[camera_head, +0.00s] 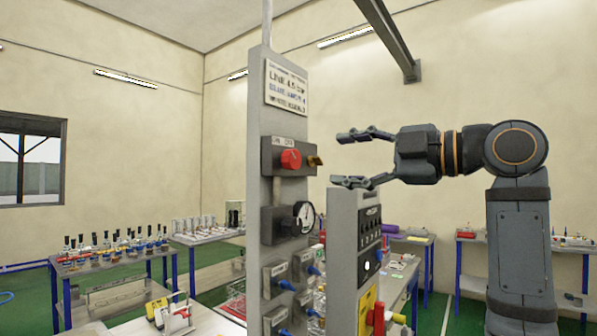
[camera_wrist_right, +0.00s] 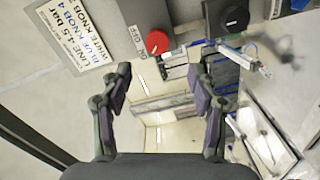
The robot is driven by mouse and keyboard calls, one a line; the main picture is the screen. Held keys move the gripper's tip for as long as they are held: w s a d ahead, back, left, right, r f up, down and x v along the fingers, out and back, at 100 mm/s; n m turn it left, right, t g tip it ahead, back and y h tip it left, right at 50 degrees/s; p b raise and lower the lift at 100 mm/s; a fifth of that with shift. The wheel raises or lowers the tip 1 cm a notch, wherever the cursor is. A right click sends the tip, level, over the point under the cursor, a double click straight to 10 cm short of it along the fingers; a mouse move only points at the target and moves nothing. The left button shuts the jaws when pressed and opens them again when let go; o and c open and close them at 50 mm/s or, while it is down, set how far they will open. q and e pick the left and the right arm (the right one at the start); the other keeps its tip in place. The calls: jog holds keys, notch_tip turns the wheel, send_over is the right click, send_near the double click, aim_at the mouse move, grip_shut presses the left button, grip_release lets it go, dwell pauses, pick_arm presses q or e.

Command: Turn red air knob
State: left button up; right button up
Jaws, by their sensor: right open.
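The red air knob (camera_head: 290,159) sits on a grey box on a tall grey post, beside a small ON/OFF label. It also shows in the right wrist view (camera_wrist_right: 157,42), just beyond and roughly between the fingertips. My right gripper (camera_head: 340,160) is open and empty, to the right of the knob in the head view, with its fingers pointing left toward the post. Its two spread fingers also show in the right wrist view (camera_wrist_right: 160,72), apart from the knob. My left gripper is not in view.
Below the knob are a pressure gauge (camera_head: 304,217) and blue knobs (camera_head: 287,285). A brass fitting (camera_head: 315,161) sticks out beside the red knob. A grey control column (camera_head: 343,250) stands below the right gripper. A lettered sign (camera_head: 286,86) is above.

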aim_at(296, 160)
jog(key=p+x, duration=0.2)
jog(key=x, duration=0.3)
jog(key=p+x, duration=0.2)
jog(key=x, duration=0.3)
jog(key=shift+a+r+p, duration=0.1)
jog(key=shift+r+p, duration=0.15)
jog(key=shift+p, duration=0.05)
jog(key=shift+w+a+f, duration=0.1)
jog(key=shift+w, duration=0.2)
jog(key=shift+s, duration=0.1)
jog(key=c, duration=1.2)
